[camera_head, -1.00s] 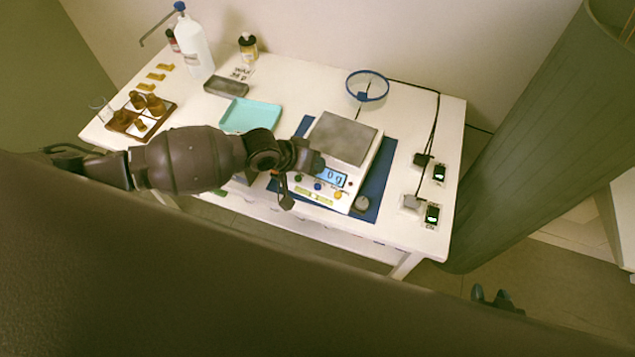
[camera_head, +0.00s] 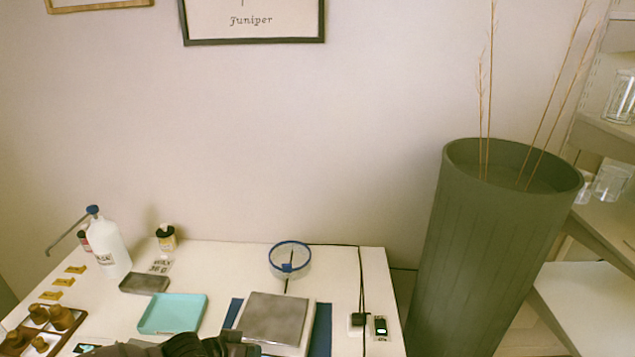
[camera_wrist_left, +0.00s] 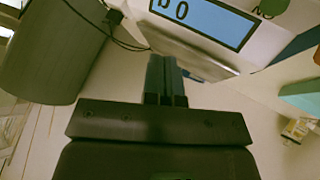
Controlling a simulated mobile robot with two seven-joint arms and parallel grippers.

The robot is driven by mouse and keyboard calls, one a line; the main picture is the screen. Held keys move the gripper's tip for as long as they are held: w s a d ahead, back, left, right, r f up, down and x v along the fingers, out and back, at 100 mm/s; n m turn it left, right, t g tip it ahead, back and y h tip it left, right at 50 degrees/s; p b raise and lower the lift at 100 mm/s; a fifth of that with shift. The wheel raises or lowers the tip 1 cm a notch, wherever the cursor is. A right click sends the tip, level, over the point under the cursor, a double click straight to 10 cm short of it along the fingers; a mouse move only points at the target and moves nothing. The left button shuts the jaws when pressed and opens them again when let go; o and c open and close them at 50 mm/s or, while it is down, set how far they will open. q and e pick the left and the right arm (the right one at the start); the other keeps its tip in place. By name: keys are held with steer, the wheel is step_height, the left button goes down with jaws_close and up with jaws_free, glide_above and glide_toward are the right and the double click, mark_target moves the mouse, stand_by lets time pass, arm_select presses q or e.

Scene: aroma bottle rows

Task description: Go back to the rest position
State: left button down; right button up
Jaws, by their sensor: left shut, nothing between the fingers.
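My left gripper (camera_head: 240,345) shows at the bottom edge of the head view, in front of the scale (camera_head: 272,319). Part of my left arm shows beside it, and the rest is cut off by the frame. In the left wrist view the fingers (camera_wrist_left: 165,75) are together with nothing between them. They point toward the scale's front, where the lit display (camera_wrist_left: 205,18) shows a 0. The scale's grey plate is empty in the head view. My right gripper is not in view.
The table holds a teal tray (camera_head: 172,314), a dark grey dish (camera_head: 145,283), a white wash bottle (camera_head: 111,250), brown bottles in a wooden tray (camera_head: 14,341) and a blue-rimmed round container (camera_head: 290,260). A tall green planter (camera_head: 480,260) stands right of the table.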

arm_select(q)
step_height(320, 180, up, 8)
steer(key=w+d+f+m+t+h, duration=0.1)
steer(key=w+d+m+t, duration=0.2)
steer(key=m+t, duration=0.1)
steer(key=s+a+f+n+y, duration=0.3)
steer(key=s+a, duration=0.5)
steer(key=s, duration=0.3)
steer(key=s+a+f+n+t+y, duration=0.1)
steer(key=s+a+f+n+y, duration=0.2)
steer(key=s+a+f+y, duration=0.2)
steer(key=s+a+f, duration=0.3)
steer(key=s, duration=0.2)
steer(key=shift+s+n, duration=0.3)
steer(key=shift+s, duration=0.1)
steer(key=shift+d, duration=0.1)
stand_by(1.4)
